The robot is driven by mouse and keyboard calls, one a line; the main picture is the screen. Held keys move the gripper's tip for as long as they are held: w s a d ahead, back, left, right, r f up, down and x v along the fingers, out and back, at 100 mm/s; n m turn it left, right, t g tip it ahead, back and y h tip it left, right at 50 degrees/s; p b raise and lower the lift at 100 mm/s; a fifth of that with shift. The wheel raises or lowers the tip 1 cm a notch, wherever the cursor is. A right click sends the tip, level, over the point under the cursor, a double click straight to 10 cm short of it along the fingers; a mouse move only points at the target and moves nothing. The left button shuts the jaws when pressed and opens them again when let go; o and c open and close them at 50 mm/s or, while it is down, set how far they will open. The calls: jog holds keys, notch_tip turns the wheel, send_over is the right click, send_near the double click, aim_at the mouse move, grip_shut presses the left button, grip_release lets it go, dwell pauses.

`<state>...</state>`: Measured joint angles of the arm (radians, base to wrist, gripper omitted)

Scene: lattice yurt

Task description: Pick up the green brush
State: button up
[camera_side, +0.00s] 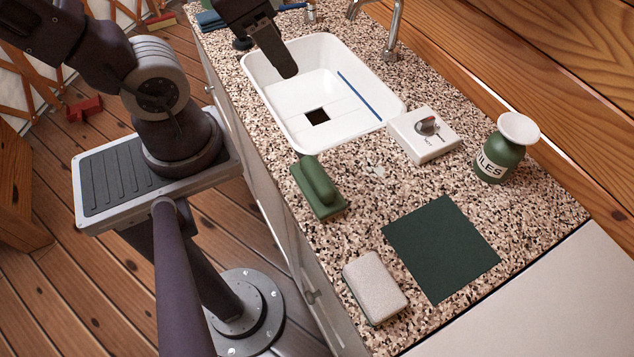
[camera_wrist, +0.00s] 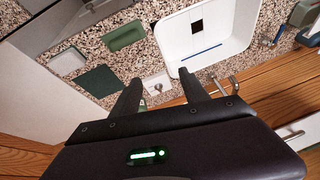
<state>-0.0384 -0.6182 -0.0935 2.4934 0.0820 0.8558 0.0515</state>
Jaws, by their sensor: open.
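The green brush (camera_side: 318,187) lies on the speckled counter, left of the dark green square mat and in front of the sink. It has a raised green handle along its top. In the wrist view the brush (camera_wrist: 125,36) lies beyond my fingers, up and to the left. My gripper (camera_wrist: 163,92) is open with nothing between its two fingers. In the side view my gripper (camera_side: 288,74) hangs over the sink, well away from the brush, and its fingers overlap there.
A white sink (camera_side: 268,105) with a blue strip, a white box with a knob (camera_side: 425,136), a green jar (camera_side: 497,163), a dark green mat (camera_side: 440,247) and a pale sponge-like block (camera_side: 375,286) are on the counter. A tap (camera_side: 392,40) stands behind the sink.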

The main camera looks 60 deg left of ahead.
jog(key=w+f+m+g+y, duration=0.2)
jog(key=w+f+m, duration=0.1)
jog(key=f+m, duration=0.35)
jog(key=m+g+h, duration=0.3)
jog(key=m, duration=0.7)
send_over(317, 173)
notch_tip(317, 173, down, 12)
jog(key=shift+w+r, duration=0.15)
jog(key=shift+r, duration=0.1)
notch_tip(317, 173, down, 6)
jog(key=shift+r, duration=0.15)
grip_shut()
